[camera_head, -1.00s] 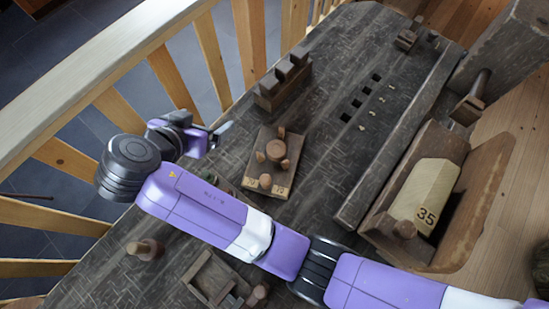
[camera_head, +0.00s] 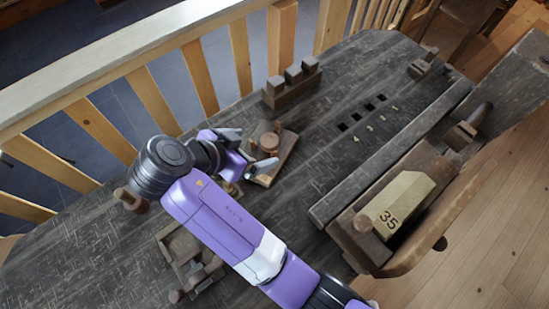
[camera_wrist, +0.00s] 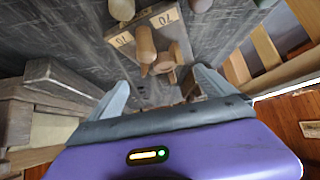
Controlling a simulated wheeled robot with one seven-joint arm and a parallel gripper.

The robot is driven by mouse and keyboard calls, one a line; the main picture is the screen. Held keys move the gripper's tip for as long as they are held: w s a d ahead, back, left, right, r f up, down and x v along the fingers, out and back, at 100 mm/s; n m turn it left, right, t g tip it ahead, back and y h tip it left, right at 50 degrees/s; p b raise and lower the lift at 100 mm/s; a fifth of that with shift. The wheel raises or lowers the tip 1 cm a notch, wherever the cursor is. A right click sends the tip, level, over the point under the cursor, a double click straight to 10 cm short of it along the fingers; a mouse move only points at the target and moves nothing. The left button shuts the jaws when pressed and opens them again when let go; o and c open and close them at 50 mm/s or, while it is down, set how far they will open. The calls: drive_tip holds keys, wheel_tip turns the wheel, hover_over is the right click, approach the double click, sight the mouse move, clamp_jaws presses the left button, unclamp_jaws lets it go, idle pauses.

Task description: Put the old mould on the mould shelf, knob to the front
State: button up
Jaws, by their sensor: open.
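A pale wooden block marked 35 (camera_head: 408,192), seemingly the old mould, lies in a dark wooden trough (camera_head: 345,238) at the right of the head view. My gripper (camera_head: 246,151) is open and empty, over the bench beside a board with turned pieces, well left of the block. Its two fingers also show spread in the wrist view (camera_wrist: 160,92). I cannot tell which thing is the mould shelf.
The board (camera_head: 284,150) carries several turned pieces. A block rack (camera_head: 291,88) stands behind it. A long dark rail (camera_head: 395,150) lies between the board and the trough. A small open wooden tray (camera_head: 180,245) sits near the front. A railing (camera_head: 150,95) borders the left side.

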sight(271, 142)
drive_tip(key=shift+p+x, duration=0.8)
drive_tip(key=shift+x, duration=3)
drive_tip(key=shift+w, duration=0.1)
drive_tip(key=c, duration=1.8)
drive_tip(key=shift+r, duration=0.1)
drive_tip(key=shift+c, duration=1)
drive_tip(key=shift+r, duration=0.1)
